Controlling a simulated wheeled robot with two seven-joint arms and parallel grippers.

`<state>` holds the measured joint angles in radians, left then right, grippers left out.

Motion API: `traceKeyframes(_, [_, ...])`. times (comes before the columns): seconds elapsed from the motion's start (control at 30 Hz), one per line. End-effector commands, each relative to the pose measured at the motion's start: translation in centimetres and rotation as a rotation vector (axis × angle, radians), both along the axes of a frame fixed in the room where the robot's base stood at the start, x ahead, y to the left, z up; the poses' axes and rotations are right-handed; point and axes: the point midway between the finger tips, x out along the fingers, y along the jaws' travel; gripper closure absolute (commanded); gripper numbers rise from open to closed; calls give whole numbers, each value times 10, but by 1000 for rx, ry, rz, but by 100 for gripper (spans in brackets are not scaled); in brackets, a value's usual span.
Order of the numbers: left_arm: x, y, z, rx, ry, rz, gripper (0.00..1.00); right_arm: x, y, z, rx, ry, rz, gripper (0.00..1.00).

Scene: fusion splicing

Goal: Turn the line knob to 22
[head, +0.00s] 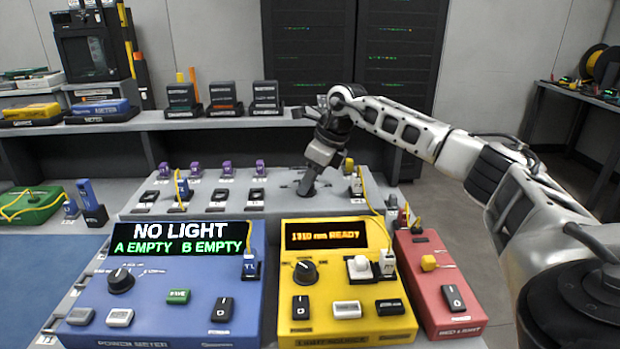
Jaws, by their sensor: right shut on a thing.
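My right gripper (307,188) reaches in from the right and points down at the grey patch panel (330,203) behind the coloured boxes. Its jaws are shut on the line knob, which the fingers hide almost wholly. Small dial marks show on the panel around the fingertips, but the numbers are too small to read, so the knob's setting cannot be told. My left gripper is not in view.
In front stand the blue power meter (150,300) reading "NO LIGHT", the yellow light source (330,270) reading "1310 nm READY", and a red box (430,275). Yellow fibre leads and plugs stand right of the gripper. A shelf (220,122) runs behind.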

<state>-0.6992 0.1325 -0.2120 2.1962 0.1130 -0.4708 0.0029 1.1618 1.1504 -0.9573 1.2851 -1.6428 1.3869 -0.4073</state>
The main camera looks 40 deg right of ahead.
Motion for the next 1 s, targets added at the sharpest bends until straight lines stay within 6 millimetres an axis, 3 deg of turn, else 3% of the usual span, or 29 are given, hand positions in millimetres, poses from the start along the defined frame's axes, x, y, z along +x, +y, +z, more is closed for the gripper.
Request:
traceKeyframes(0.27, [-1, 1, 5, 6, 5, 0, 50, -1, 1, 2, 0, 0, -102, 91])
traceKeyframes(1.0, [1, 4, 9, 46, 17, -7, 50, 0, 5, 1, 0, -2, -615, 91])
